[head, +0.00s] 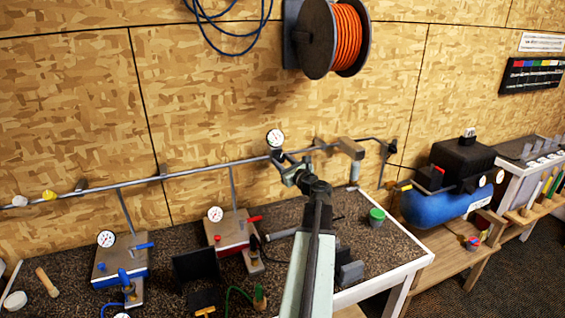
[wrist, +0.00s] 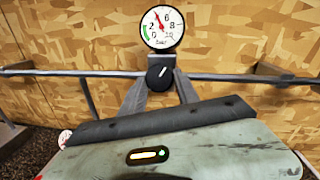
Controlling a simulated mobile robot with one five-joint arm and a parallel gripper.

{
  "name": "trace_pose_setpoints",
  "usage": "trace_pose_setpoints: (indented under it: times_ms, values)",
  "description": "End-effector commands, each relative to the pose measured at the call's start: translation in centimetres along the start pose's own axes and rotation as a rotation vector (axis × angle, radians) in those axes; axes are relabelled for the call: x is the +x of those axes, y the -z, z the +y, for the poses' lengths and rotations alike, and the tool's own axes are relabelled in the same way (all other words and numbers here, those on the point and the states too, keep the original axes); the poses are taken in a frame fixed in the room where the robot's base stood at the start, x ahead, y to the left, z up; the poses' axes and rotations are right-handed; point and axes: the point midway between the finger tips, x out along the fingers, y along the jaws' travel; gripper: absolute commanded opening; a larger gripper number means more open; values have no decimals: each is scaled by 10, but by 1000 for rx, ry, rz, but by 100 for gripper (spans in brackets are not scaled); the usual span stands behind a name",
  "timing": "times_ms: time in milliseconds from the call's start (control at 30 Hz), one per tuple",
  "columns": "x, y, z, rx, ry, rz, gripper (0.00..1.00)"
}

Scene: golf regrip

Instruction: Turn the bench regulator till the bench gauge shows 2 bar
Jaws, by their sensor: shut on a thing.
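The bench gauge (wrist: 162,28) is a round white dial at the top of the wrist view, marked in bar, with a green band at its left. Its red needle leans up and left, close to 4. The bench regulator (wrist: 160,74) is a black knob with a white mark tilted to the right, just below the dial. My gripper (wrist: 160,84) is shut on the knob, one finger on each side. In the head view the gauge (head: 275,138) stands above my gripper (head: 286,160), and the knob is hidden by it.
A grey pipe (head: 180,174) runs along the wall behind the bench. Two boxes with gauges, one blue-handled (head: 120,262) and one red-handled (head: 230,230), stand left of my arm. A green-lidded cup (head: 377,217) and a blue compressor (head: 440,205) are at the right.

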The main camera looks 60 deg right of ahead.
Motion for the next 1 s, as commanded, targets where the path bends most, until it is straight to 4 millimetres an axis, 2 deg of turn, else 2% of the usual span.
trace_pose_setpoints:
  times_ms: [267, 1000]
  values:
    - [0, -1, -2, -65, -34, 2, 0]
    - [1, -4, -7, -507, -265, 12, 0]
